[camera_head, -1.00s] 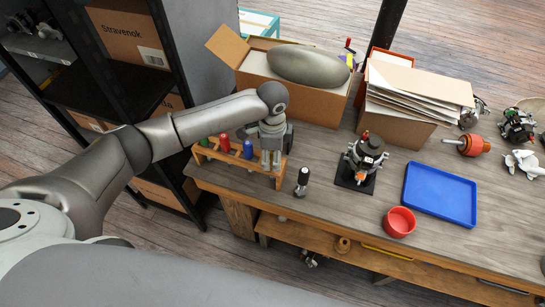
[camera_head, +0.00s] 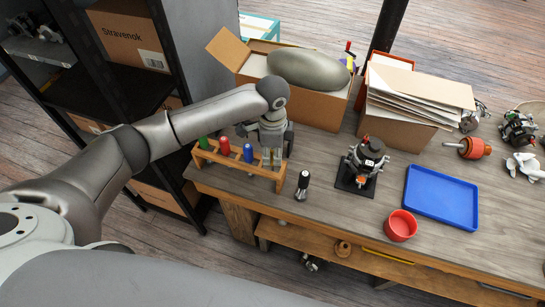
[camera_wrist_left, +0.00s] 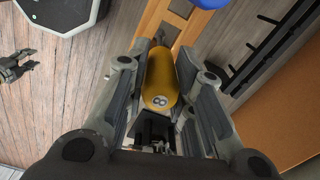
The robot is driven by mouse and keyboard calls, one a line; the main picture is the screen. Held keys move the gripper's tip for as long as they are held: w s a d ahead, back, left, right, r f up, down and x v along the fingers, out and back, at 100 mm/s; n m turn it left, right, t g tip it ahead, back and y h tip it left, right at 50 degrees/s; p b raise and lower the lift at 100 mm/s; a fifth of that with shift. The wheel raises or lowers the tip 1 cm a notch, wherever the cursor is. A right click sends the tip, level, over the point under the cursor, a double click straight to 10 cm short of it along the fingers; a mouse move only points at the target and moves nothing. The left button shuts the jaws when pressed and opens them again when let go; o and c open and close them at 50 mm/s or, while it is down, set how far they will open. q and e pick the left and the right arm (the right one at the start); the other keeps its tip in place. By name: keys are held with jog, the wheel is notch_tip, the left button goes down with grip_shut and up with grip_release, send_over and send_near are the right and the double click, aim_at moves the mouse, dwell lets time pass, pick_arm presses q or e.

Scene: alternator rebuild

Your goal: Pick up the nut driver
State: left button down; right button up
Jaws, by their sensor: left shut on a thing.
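The nut driver (camera_wrist_left: 160,80) has a yellow handle with an 8 on its end, seen in the left wrist view. My left gripper (camera_head: 271,157) is over the right end of a wooden rack (camera_head: 233,165) on the workbench. It is shut on the yellow handle, which sits between its two fingers. The fingers hide the handle in the head view. I cannot tell whether the shank is still in the rack. Green (camera_head: 204,142), red (camera_head: 225,145) and blue (camera_head: 248,153) handles stand in the rack to the left.
Further right are an alternator part on a black plate (camera_head: 345,181), a red bowl (camera_head: 400,226) and a blue tray (camera_head: 441,196). An open cardboard box (camera_head: 310,105) stands behind the gripper.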

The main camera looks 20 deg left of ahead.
pick_arm(q)
notch_tip(320, 180, up, 16)
jog(key=b, duration=0.3)
jog(key=c, duration=1.8)
grip_release()
jog(key=shift+c, duration=0.2)
jog(key=shift+f, duration=0.1)
grip_shut()
